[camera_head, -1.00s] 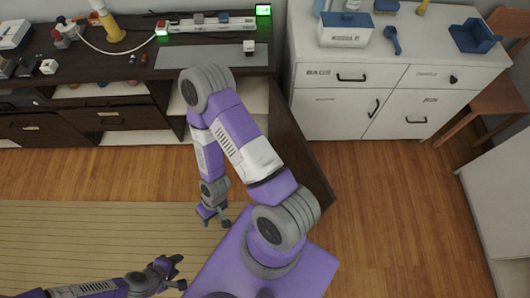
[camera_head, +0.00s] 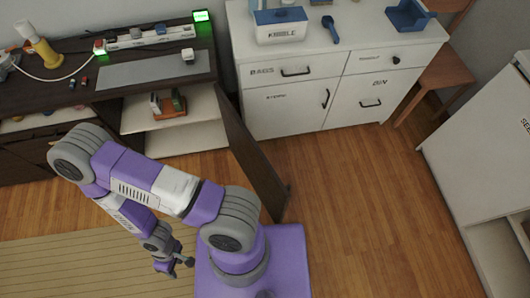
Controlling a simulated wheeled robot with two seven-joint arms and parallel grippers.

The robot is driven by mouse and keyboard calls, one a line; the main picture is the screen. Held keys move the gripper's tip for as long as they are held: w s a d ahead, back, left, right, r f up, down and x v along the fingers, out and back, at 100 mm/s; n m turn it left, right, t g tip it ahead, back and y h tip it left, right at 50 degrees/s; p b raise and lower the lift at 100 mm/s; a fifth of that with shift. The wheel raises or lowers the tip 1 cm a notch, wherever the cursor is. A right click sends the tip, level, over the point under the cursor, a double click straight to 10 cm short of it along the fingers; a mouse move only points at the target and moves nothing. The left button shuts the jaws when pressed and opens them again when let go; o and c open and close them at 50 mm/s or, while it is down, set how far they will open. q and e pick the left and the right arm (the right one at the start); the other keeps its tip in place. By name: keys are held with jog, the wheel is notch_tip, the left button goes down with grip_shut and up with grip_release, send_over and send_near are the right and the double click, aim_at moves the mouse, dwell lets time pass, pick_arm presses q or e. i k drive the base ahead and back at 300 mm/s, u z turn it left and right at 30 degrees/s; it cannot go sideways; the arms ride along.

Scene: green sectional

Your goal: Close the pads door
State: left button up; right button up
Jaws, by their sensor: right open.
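A dark brown door (camera_head: 252,155) stands swung open from the right end of the dark cabinet. No label can be read on it. The open compartment behind it shows pale shelves (camera_head: 185,137) with a few small items (camera_head: 168,104) on the upper one. My right gripper (camera_head: 175,265) is open and empty, low in the view above the striped mat. It is left of the door's free end and apart from it. My left gripper is out of view.
A white cabinet (camera_head: 320,97) with labelled drawers stands just right of the door. The dark countertop (camera_head: 80,99) holds a power strip (camera_head: 150,38) and a yellow bottle (camera_head: 40,45). Wooden floor (camera_head: 375,215) is clear right of the door. A white unit (camera_head: 470,150) stands at the far right.

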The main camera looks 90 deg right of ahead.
aim_at(275, 197)
jog(key=k, duration=2.4)
jog(key=z, duration=1.3)
jog(key=i, duration=1)
jog(key=z, duration=0.5)
jog(key=k, duration=0.2)
jog(key=u, duration=0.85)
